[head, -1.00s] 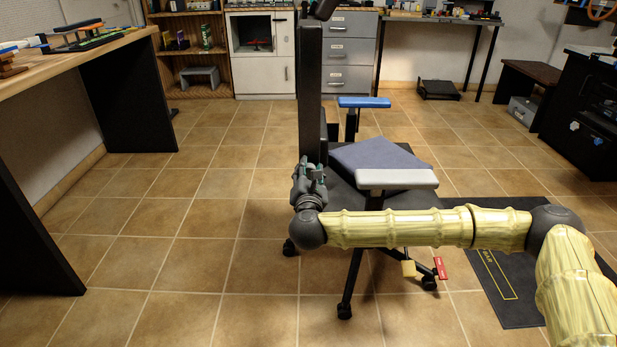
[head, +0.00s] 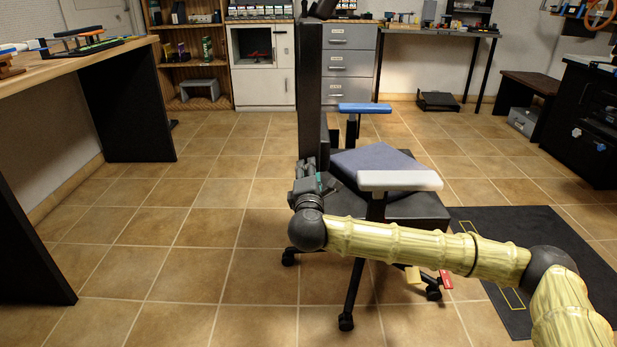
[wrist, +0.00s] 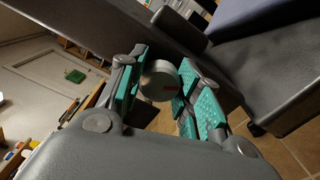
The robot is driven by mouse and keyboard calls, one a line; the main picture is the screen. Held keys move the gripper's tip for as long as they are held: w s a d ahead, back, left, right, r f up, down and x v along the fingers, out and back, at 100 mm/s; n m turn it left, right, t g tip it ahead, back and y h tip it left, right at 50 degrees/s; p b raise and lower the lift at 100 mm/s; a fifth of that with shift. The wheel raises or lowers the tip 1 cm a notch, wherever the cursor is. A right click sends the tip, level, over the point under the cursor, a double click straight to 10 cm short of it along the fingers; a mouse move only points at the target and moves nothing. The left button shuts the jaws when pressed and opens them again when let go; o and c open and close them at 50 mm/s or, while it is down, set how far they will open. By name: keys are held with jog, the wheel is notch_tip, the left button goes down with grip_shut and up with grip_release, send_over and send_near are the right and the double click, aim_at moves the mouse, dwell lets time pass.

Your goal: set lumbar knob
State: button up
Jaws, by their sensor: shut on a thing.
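The lumbar knob (wrist: 158,81) is a round grey knob with a small red mark, on the side of the chair's dark backrest (head: 311,90). The backrest also shows in the wrist view (wrist: 100,27). My gripper (head: 307,168) is at the lower left edge of the backrest. In the wrist view its teal-padded fingers stand on both sides of the knob, and it is shut on the knob. In the head view the knob is hidden by my gripper.
The chair has a white armrest (head: 400,181), a blue armrest (head: 364,108) and a purple-grey cushion (head: 374,161) on its seat. A workbench (head: 80,62) stands left. A dark mat (head: 545,232) lies right. The tiled floor between bench and chair is clear.

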dwell(0.4)
jog(key=o, duration=1)
jog(key=shift+o, duration=0.2)
jog(key=shift+s, duration=0.1)
jog(key=s, duration=1.2)
